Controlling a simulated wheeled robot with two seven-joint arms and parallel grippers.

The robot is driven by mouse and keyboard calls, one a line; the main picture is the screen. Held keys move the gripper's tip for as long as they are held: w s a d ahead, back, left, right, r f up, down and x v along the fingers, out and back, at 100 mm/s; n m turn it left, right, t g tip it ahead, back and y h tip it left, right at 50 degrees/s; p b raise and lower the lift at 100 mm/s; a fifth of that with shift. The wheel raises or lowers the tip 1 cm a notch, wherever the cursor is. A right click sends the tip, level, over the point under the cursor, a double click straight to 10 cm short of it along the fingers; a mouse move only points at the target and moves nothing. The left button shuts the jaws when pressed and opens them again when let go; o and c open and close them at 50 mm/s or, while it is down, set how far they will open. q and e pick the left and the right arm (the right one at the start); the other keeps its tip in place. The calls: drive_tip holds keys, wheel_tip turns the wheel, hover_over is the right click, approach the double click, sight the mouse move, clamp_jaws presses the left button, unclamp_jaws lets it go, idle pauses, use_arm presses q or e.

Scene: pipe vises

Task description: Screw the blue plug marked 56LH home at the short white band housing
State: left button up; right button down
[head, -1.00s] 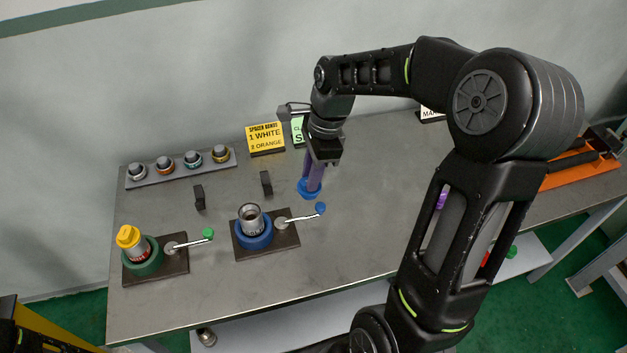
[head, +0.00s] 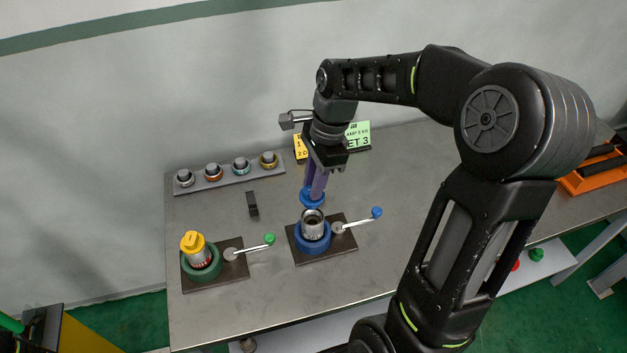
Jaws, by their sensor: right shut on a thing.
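My right gripper (head: 318,180) points down and is shut on the blue plug (head: 312,199), which hangs wide end down. The marking on the plug is not readable. A grey metal housing (head: 313,226) stands upright, open end up, in the blue vise (head: 314,245). The plug is just above and behind its mouth in the picture; I cannot tell how large the gap is. No band colour is readable on this housing. A second housing (head: 200,258), with a yellow cap (head: 192,242) and some red, stands in the green vise (head: 203,272). My left gripper is not in view.
A grey rack (head: 230,176) with several banded rings stands at the back left. A small black block (head: 252,204) stands near it. Behind my gripper are a yellow sign (head: 300,148) and a green sign (head: 358,135). The vises have handles with green (head: 269,239) and blue (head: 377,212) knobs.

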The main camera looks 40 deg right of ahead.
drive_tip(key=shift+d+f+b, duration=0.1)
drive_tip(key=shift+f+b, duration=0.75)
drive_tip(key=shift+f, duration=0.4)
drive_tip(key=shift+f+b, duration=0.4)
drive_tip(key=shift+f, duration=0.25)
drive_tip(key=shift+f+b, duration=0.6)
drive_tip(key=shift+f, duration=0.45)
drive_tip(key=shift+f, duration=0.55)
idle(0.6)
drive_tip(key=c, duration=1.1)
unclamp_jaws()
drive_tip(key=shift+c, duration=0.2)
